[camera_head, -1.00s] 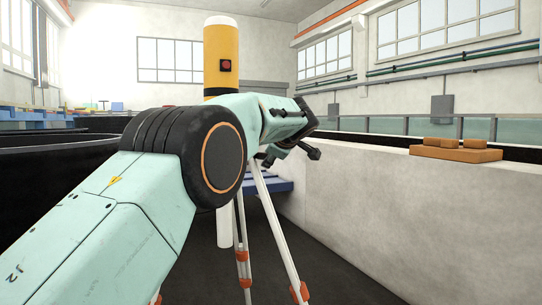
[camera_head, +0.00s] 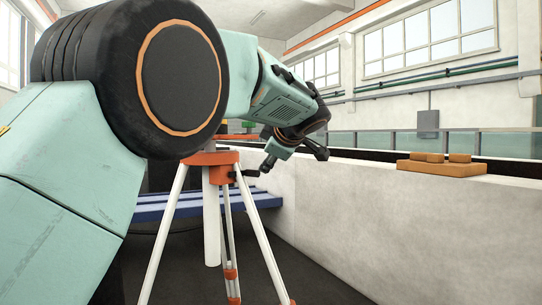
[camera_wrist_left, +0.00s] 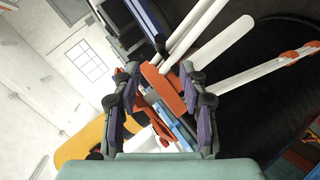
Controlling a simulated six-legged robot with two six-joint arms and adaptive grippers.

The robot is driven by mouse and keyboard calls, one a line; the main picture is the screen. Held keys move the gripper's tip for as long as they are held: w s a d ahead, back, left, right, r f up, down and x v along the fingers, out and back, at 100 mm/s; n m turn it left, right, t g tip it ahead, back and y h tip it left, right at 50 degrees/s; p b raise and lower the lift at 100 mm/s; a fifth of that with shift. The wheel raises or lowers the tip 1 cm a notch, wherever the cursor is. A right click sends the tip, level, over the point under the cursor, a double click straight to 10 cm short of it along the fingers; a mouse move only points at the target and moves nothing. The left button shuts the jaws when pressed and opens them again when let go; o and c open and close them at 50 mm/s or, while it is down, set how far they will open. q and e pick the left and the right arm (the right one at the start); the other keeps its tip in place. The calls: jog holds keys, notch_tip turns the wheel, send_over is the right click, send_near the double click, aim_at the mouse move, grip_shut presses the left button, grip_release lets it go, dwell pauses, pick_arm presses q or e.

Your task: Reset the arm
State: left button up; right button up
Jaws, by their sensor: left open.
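My left arm comes in from the left and fills much of the head view. My left gripper (camera_head: 297,155) is at its far end, pointing down and away, beside the tripod's upper part. In the left wrist view my left gripper (camera_wrist_left: 160,82) has its fingers apart, with nothing held between them. The tripod (camera_head: 212,158) has an orange head and white legs; its head (camera_wrist_left: 163,84) shows beyond the fingers, and I cannot tell the gap. My right gripper is in neither view.
A pale wall (camera_head: 345,215) runs along the right, with orange blocks (camera_head: 441,165) on its top. A blue slatted bench (camera_head: 265,200) stands behind the tripod. A yellow object (camera_wrist_left: 80,142) shows at lower left in the wrist view. Dark floor lies between tripod and wall.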

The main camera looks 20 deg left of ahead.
pick_arm(q)
jog(key=shift+s+d+r, duration=0.25)
jog(key=shift+s+d, duration=0.1)
jog(key=shift+s, duration=0.05)
